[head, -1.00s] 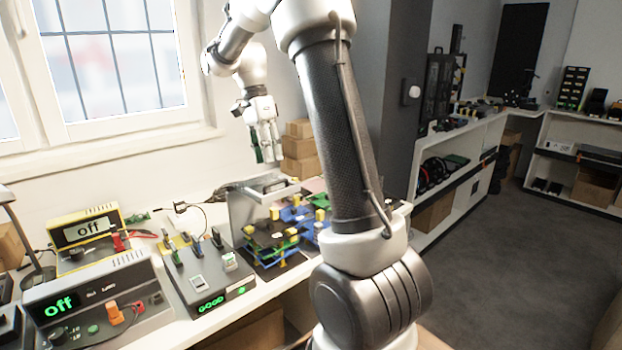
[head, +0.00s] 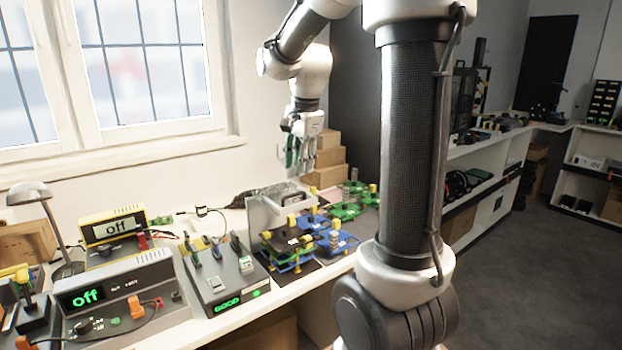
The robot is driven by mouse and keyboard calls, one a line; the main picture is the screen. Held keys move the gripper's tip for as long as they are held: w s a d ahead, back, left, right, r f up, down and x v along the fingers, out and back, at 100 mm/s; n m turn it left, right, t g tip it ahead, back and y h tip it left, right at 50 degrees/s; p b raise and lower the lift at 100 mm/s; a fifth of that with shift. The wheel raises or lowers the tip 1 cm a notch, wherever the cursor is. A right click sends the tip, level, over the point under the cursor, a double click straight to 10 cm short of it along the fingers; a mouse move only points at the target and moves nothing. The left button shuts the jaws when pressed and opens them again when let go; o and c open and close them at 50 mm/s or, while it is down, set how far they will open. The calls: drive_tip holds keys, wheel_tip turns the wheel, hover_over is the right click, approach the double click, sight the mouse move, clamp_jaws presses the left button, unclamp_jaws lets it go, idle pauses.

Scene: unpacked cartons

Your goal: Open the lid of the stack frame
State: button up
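The stack frame (head: 284,262) appears to be the open stand of green, blue and yellow parts on the bench, left of the arm column. A grey metal plate (head: 262,214) stands upright at its back left; I cannot tell whether this is its lid. My gripper (head: 300,166) hangs fingers down in the air, above and behind the stand, in front of the brown cartons. It looks clear of the plate. Green shows between or on its fingers, but the fingers are too small to tell open from shut.
Blue boards (head: 328,240) and green boards (head: 348,208) with yellow knobs lie to the right of the stand. A grey tester (head: 219,272) stands left of it. Two meters reading off and a lamp (head: 30,193) are further left. Stacked cartons (head: 326,160) stand behind.

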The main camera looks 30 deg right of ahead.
drive_tip(key=s+a+f+n, duration=0.1)
drive_tip(key=s+f+n, duration=0.1)
drive_tip(key=s+n, duration=0.4)
drive_tip(key=shift+s+n+g, duration=0.35)
drive_tip(key=shift+n+g, duration=0.05)
drive_tip(key=shift+n, duration=0.8)
drive_tip(key=shift+f, duration=0.1)
